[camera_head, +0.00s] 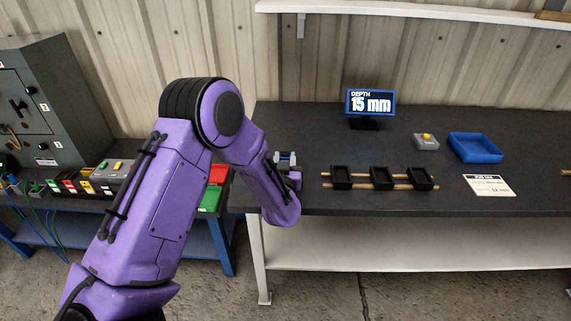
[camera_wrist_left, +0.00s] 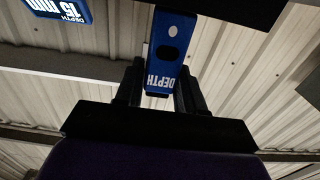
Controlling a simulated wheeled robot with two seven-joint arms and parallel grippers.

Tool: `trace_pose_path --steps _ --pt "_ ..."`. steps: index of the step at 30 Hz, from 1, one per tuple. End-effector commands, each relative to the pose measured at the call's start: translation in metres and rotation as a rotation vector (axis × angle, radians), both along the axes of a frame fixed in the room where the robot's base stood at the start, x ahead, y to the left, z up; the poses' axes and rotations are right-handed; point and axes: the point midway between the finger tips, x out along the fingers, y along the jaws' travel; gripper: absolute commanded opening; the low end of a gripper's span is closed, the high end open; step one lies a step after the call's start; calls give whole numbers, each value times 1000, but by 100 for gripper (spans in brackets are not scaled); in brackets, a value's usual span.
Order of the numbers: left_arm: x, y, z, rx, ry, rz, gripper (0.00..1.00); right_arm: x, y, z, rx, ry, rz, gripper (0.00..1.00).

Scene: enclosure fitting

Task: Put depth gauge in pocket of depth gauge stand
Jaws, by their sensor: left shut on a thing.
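My left gripper (camera_head: 286,157) is above the left end of the dark bench, left of the black boxes. In the head view the gauge is too small and hidden to make out clearly. I cannot tell which thing is the depth gauge stand. My right gripper is not in view.
Black open boxes (camera_head: 383,177) sit on wooden rails. A display (camera_head: 370,103) reads DEPTH 15 mm. A blue tray (camera_head: 476,148), a grey button box (camera_head: 426,142) and a white card (camera_head: 489,186) stand at right. The bench (camera_head: 300,127) is clear at back left.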

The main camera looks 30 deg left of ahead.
Motion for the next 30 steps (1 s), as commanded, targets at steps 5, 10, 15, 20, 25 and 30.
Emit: trace_pose_path --steps 5,10,15,20,25,30 --pt "0 0 -3 0 0 0 51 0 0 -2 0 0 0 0" --pt "0 0 -3 0 0 0 64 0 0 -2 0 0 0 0" --pt "0 0 0 -1 -1 1 64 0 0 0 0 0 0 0" --pt "-17 -12 -2 -1 1 -3 64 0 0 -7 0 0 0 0" --pt "-56 -35 -2 2 0 -4 64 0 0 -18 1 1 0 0" --pt "-87 -55 -1 1 1 -3 64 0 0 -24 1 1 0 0"
